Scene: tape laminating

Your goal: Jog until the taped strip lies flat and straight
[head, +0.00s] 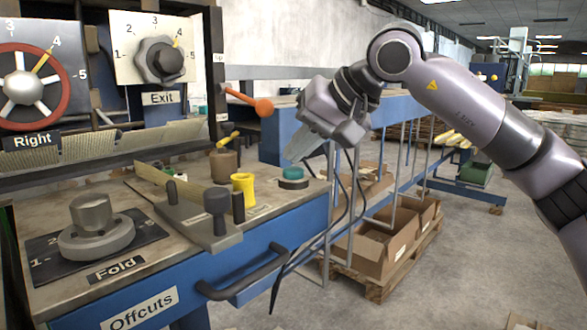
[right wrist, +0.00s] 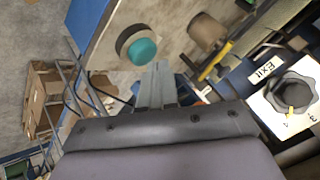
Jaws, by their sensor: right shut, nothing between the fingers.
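My right gripper (head: 291,153) is shut and empty, in the air above the right end of the worktop. The machine has a red-rimmed Right dial (head: 23,88), a grey Exit knob (head: 160,60) and a grey Fold knob (head: 95,225). A lever with an orange end (head: 262,106) sticks out near the Exit panel. I cannot clearly make out a taped strip. My left gripper is out of view.
A yellow spool (head: 243,188) and a dark-knobbed block (head: 213,222) stand on the worktop. A dark handle (head: 243,275) juts from the blue Offcuts front. Cardboard boxes (head: 370,252) sit on a pallet to the right. Open floor lies further right.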

